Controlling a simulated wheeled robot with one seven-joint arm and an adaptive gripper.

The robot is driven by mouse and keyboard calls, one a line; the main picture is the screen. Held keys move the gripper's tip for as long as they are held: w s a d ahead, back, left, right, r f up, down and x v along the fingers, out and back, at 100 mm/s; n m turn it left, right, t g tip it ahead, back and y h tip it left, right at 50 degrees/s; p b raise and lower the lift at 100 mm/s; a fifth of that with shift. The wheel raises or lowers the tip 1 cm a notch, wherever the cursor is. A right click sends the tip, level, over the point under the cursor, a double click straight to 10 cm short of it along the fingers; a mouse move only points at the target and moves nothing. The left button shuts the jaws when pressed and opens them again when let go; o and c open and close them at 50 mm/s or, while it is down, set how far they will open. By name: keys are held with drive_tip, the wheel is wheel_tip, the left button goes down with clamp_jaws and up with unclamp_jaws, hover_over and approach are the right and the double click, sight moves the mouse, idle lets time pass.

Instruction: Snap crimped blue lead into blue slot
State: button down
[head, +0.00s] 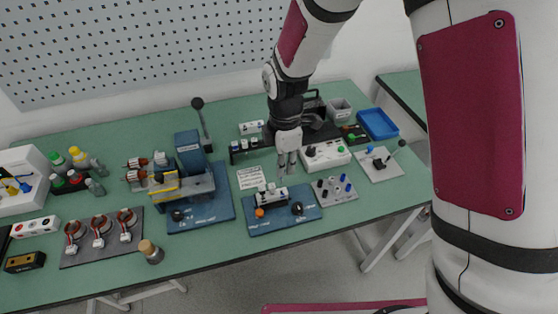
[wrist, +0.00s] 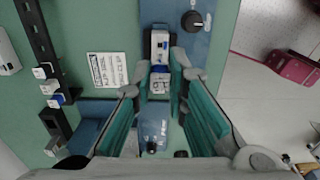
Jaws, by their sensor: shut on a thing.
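The crimp and wire cannot be made out. A white slotted block (head: 268,195) stands on the board, with an orange knob (head: 259,212) to its left and a black knob (head: 297,208) to its right. The block also shows just beyond the fingertips in the wrist view (wrist: 160,45). I cannot tell which slot is blue or whether the piece touches the block.
A printed card (head: 250,178) lies behind the board. A larger blue press fixture (head: 205,208) stands left, a grey panel with blue posts (head: 335,190) right. A black rail with white connectors (head: 245,146) and a white box (head: 325,155) stand behind.

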drive_tip(key=shift+f+b, duration=0.55)
drive_tip(key=shift+f, duration=1.1)
drive_tip(key=shift+f+b, duration=0.4)
drive_tip(key=shift+f, duration=0.5)
drive_tip(key=shift+f, duration=0.45)
idle(0.3)
drive_tip(key=shift+f+b, duration=0.5)
drive_tip(key=shift+f, duration=0.1)
idle(0.4)
drive_tip(key=c, duration=1.5)
unclamp_jaws()
